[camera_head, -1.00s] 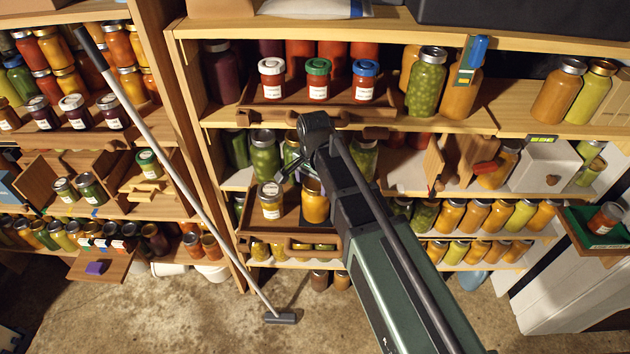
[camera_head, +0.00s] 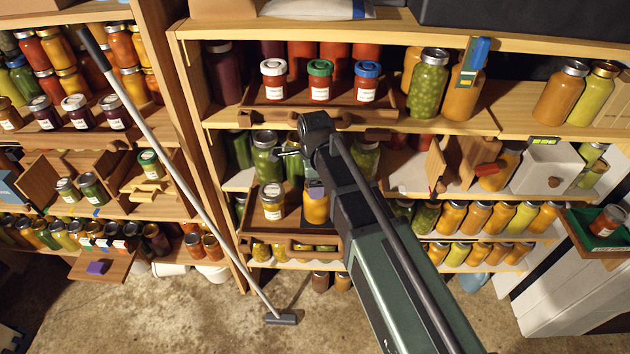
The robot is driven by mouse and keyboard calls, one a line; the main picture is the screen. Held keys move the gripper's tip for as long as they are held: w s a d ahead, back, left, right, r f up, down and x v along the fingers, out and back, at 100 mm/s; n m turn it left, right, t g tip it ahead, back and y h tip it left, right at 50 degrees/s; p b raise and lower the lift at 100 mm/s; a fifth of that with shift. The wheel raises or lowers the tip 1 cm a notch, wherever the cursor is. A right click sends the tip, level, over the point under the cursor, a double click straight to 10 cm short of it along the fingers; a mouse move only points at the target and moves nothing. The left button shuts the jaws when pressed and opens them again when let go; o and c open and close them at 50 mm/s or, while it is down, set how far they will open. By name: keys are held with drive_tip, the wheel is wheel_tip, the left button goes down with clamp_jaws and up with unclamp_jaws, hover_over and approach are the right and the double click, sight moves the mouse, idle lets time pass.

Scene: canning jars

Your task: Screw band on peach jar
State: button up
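An orange jar (camera_head: 316,209), which looks like the peach jar, stands upright on a pull-out wooden tray (camera_head: 300,245) at middle height. Its top is partly covered by my arm, and a small greyish-purple patch shows there. I cannot make out whether a band sits on it. A paler jar with a silvery lid and white label (camera_head: 272,203) stands to its left. My gripper (camera_head: 288,154) is mostly hidden by my wrist, above and behind these jars as seen here. One dark finger-like part points left. I cannot see anything held.
Green jars (camera_head: 266,155) stand on the shelf behind the tray. Above is another tray (camera_head: 290,112) with three small lidded jars. A long-handled tool (camera_head: 190,190) leans at the left. A white bin (camera_head: 545,167) and open wooden doors (camera_head: 433,165) are to the right.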

drive_tip(key=m, duration=0.4)
drive_tip(key=shift+w, duration=0.15)
drive_tip(key=shift+m, duration=0.3)
drive_tip(key=m, duration=0.3)
drive_tip(key=shift+w+d, duration=0.1)
drive_tip(key=shift+m, duration=0.7)
